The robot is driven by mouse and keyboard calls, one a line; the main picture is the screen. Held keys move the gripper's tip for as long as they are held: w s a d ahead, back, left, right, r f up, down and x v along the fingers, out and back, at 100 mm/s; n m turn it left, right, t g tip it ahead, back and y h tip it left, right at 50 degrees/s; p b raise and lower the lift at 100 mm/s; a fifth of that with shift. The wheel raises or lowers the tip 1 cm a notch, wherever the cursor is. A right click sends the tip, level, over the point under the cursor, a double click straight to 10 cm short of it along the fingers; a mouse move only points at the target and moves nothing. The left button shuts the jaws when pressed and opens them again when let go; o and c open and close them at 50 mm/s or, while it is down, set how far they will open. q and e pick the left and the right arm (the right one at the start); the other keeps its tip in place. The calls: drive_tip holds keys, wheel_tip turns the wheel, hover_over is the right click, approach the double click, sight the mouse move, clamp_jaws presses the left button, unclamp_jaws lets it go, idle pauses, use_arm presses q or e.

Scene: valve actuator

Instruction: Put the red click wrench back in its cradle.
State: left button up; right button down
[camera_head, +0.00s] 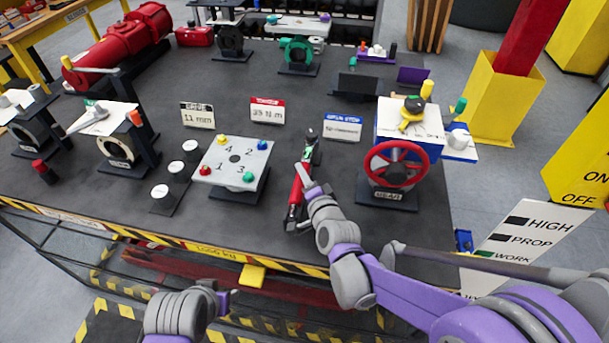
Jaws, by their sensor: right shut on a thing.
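The red click wrench (297,192) lies lengthwise near the middle of the dark bench, its black head pointing to the back and its dark grip end to the front. My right gripper (309,184) is shut on the wrench's red handle from the right side, and its fingers partly hide the handle. A dark support with a bit of green (317,157) shows beside the head and may be the cradle. I cannot tell whether the wrench rests on it or hangs just above. My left gripper (226,299) is low in front of the bench, away from the wrench; its jaw opening is unclear.
A plate with numbered coloured knobs (234,163) stands left of the wrench. A red handwheel (394,165) stands close on the right, near my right forearm. Small signs (342,128) stand behind. The bench's striped front edge (215,252) runs below.

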idle(0.4)
drive_tip(key=shift+f+b, duration=0.4)
drive_tip(key=shift+f, duration=0.7)
drive_tip(key=shift+c, duration=2.2)
unclamp_jaws()
drive_tip(key=v, duration=1.1)
drive_tip(key=shift+p, duration=0.3)
